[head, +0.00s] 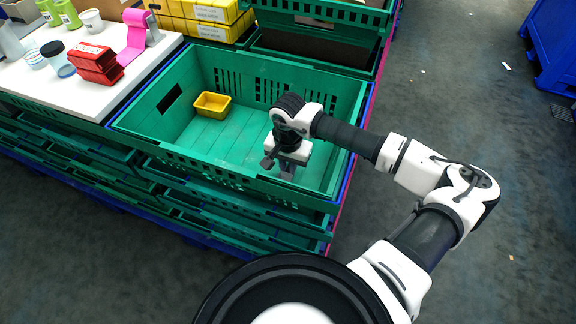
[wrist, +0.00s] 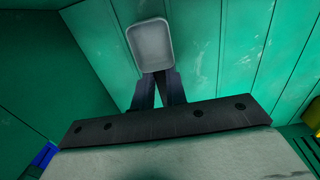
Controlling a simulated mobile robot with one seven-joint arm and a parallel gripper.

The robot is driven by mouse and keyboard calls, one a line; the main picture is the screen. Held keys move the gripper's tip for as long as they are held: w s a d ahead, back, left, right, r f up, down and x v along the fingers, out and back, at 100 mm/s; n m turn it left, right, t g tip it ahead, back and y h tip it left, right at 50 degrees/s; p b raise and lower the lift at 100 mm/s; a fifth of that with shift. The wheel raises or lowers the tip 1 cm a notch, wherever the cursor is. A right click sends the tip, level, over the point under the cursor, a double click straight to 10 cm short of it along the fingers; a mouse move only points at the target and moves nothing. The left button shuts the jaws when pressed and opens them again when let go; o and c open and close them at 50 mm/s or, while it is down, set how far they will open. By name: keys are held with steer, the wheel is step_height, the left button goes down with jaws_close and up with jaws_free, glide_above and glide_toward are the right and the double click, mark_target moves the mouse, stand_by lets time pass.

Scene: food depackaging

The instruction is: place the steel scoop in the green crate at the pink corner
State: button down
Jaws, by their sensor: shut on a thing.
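The green crate (head: 150,115) is the open top crate of a stack. A pink strip (head: 343,205) runs along the right side of that stack, by its near right corner. My gripper (head: 287,174) is inside or just above the crate, in its near right part, pointing down. In the wrist view my gripper (wrist: 157,92) has its fingers closed together on the steel scoop. The grey scoop (wrist: 150,45) shows its shallow rounded-rectangle bowl beyond the fingertips, against green crate slats. I cannot tell whether it touches the crate floor. In the head view my wrist hides most of it.
A yellow tub (head: 212,105) sits inside the crate at the back. Yellow boxes (head: 205,15) stand behind. The crate floor left of my gripper is clear.

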mark_target(288, 171)
steer(key=shift+f, duration=0.4)
steer(key=shift+f+b, duration=0.25)
steer(key=shift+b, duration=0.1)
steer(key=c, duration=1.4)
jaws_free()
steer(key=shift+r, duration=0.1)
steer(key=shift+r, duration=0.1)
steer(key=shift+r+p, duration=0.2)
steer(key=shift+p, duration=0.3)
step_height(288, 171, up, 12)
steer(key=b, duration=0.2)
steer(key=shift+f, duration=0.15)
